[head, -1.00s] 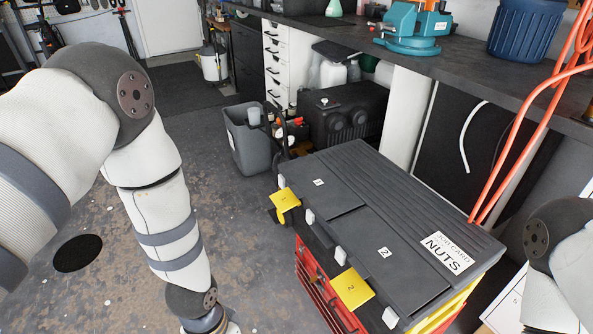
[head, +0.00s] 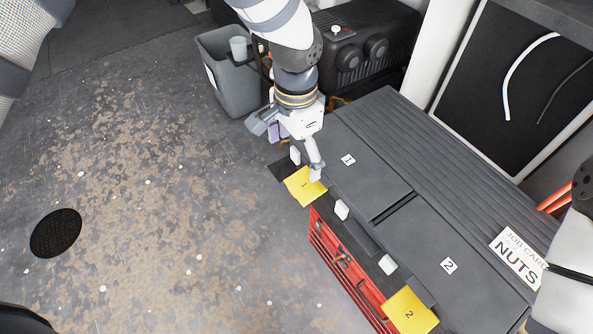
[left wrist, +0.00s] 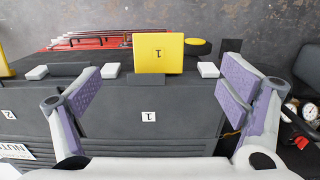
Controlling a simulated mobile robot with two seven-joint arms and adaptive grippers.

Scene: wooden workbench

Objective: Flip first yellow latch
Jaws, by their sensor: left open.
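The first yellow latch, marked 1, (head: 304,186) sits on the front edge of the black toolbox lid (head: 365,155), beside the lid section labelled 1. It also shows in the left wrist view (left wrist: 158,53), standing out from the lid edge between two white blocks. My left gripper (head: 287,150) is above the lid's corner at this latch. In the left wrist view its purple-padded fingers (left wrist: 160,88) are spread wide with the latch in the gap between and beyond them, and nothing is held. A second yellow latch, marked 2, (head: 410,311) is further along the same edge. My right gripper is out of view.
Red drawers (head: 345,262) are under the lid. A grey bin (head: 230,75) and a black machine with two knobs (head: 365,45) stand behind the toolbox. The floor to the left is clear, with a round black drain (head: 56,233).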

